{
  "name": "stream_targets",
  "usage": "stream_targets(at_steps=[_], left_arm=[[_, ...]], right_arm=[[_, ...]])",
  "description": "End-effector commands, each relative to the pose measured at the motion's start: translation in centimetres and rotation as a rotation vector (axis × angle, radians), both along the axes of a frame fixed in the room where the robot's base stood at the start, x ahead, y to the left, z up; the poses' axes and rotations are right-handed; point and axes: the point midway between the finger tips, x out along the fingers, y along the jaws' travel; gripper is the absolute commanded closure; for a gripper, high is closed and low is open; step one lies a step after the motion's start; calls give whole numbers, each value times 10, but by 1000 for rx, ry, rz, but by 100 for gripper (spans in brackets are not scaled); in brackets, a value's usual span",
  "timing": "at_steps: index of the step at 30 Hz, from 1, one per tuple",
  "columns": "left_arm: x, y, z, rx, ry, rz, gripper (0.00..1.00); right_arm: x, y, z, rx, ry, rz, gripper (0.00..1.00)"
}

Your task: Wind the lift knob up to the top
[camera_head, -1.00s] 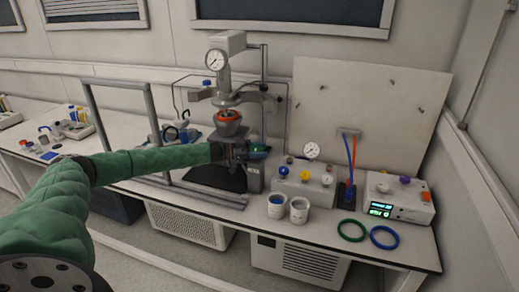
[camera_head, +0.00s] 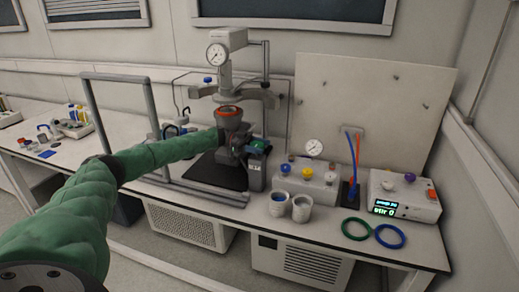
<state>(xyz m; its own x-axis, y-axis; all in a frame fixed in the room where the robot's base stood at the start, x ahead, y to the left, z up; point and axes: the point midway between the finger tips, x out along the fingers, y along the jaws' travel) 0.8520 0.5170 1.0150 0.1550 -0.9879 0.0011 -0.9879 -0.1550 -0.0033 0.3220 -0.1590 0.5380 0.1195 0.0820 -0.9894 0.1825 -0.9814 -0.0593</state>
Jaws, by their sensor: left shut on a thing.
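The reactor stand (camera_head: 252,115) stands on the bench, with a grey vessel (camera_head: 230,122) ringed in orange below its head (camera_head: 229,92). The green lift knob (camera_head: 258,146) is low on the stand's right side. My left arm reaches in from the left, and my left gripper (camera_head: 243,150) is at the knob, shut on it; the fingers are small and partly hidden against the dark stand. I cannot tell how far the vessel is from the top. My right gripper is out of view.
A grey frame (camera_head: 122,77) stands left of the stand. A pale board (camera_head: 375,105) stands behind.

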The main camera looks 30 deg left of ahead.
Motion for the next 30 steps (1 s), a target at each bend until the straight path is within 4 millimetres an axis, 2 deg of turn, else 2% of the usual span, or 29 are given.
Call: stream_targets(at_steps=[1,30], left_arm=[[-1,-5,-4,-2,4,-9,69],[-2,-9,-10,0,9,-13,69]], right_arm=[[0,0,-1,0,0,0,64],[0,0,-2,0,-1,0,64]])
